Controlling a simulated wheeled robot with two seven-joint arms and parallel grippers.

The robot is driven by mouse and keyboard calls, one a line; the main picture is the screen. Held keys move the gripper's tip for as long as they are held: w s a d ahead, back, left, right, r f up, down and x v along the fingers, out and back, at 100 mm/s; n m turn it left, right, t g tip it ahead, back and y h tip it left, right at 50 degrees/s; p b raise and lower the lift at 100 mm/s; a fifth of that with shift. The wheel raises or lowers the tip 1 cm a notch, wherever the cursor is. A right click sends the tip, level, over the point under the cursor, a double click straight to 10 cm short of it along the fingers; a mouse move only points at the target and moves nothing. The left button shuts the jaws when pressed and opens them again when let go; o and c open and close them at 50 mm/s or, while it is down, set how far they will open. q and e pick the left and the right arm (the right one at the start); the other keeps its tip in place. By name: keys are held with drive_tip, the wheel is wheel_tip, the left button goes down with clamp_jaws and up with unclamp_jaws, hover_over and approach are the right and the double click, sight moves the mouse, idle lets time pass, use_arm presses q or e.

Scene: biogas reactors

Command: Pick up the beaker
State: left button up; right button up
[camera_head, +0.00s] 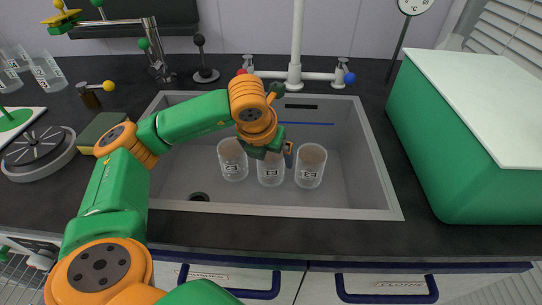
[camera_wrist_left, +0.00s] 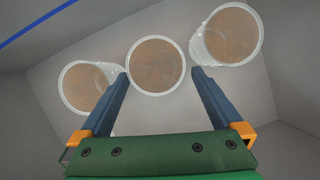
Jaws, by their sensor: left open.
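Three clear beakers with brown contents stand in a row in the grey sink (camera_head: 345,195): a left one (camera_head: 233,160), a middle one (camera_head: 270,172) and a right one (camera_head: 310,166). In the left wrist view, the middle beaker (camera_wrist_left: 156,66) lies just ahead of and between the fingers of my open left gripper (camera_wrist_left: 158,82). The other beakers (camera_wrist_left: 90,86) and (camera_wrist_left: 230,36) are close to the outer sides of the fingertips. My left gripper holds nothing. In the head view the wrist hides part of the middle beaker's top. My right gripper does not show.
A tap (camera_head: 296,60) with red and blue handles stands behind the sink. A large green box (camera_head: 470,130) is right of it. A round grey device (camera_head: 38,152) and a sponge-like block (camera_head: 103,130) are on the left counter. The sink's right side is free.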

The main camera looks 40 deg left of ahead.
use_arm(q)
drive_tip(key=x, duration=0.6)
drive_tip(key=shift+w+a+f, duration=0.1)
drive_tip(key=shift+w+a, duration=0.2)
drive_tip(key=shift+w, duration=0.15)
drive_tip(key=c, duration=1.2)
wheel_tip(320, 180, up, 10)
drive_tip(key=shift+f+p, duration=0.15)
drive_tip(key=shift+p, duration=0.55)
wheel_tip(320, 180, up, 12)
drive_tip(key=p, duration=1)
drive_tip(key=shift+r, duration=0.2)
